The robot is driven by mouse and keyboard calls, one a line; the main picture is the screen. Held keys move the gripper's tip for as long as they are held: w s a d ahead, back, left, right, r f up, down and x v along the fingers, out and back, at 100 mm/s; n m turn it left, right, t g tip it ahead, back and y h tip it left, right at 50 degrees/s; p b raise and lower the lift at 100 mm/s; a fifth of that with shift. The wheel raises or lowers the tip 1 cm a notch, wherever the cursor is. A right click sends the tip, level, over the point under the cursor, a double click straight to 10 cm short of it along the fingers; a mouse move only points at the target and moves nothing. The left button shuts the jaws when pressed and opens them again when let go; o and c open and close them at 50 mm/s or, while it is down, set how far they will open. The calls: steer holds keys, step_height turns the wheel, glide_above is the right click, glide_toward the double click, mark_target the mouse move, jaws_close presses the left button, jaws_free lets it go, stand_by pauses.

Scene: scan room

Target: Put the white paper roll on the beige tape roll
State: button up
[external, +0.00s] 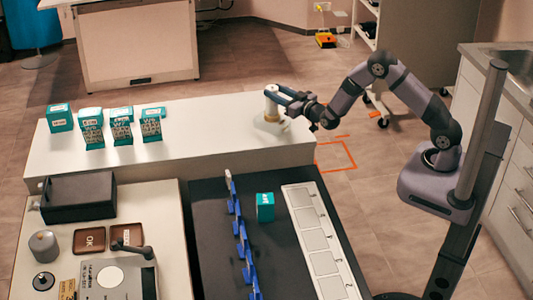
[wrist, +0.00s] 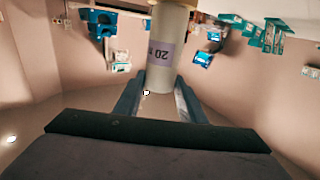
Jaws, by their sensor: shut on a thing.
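The white paper roll (external: 271,106) is upright between the fingers of my gripper (external: 277,95) near the right end of the white counter. In the wrist view the roll (wrist: 171,30) carries a pale purple label whose "20 m" text appears upside down. My gripper (wrist: 160,92) is shut on the roll from its sides. A beige rim, which looks like the beige tape roll (external: 267,121), shows at the roll's lower end. A sliver of beige also shows at the top edge of the wrist view. I cannot tell whether the two rolls touch.
Several teal boxes (external: 92,127) stand at the left of the white counter (external: 200,130); its middle is clear. In front are a dark mat with blue dividers (external: 240,235), a teal box (external: 265,207) and a white slotted strip (external: 318,240). A black bin (external: 78,198) is at left.

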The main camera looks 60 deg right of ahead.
steer(key=shift+f, duration=0.15)
steer(key=o, duration=1.1)
steer(key=shift+r, duration=0.2)
steer(key=shift+s+a+f+b, duration=0.15)
steer(key=shift+s+b, duration=0.2)
steer(key=shift+s, duration=0.25)
steer(key=s+b, duration=0.1)
steer(key=s, duration=0.2)
steer(key=s+a+b, duration=0.1)
steer(key=s, duration=0.3)
steer(key=s+a+b, duration=0.1)
steer(key=s, duration=0.2)
steer(key=shift+s, duration=0.3)
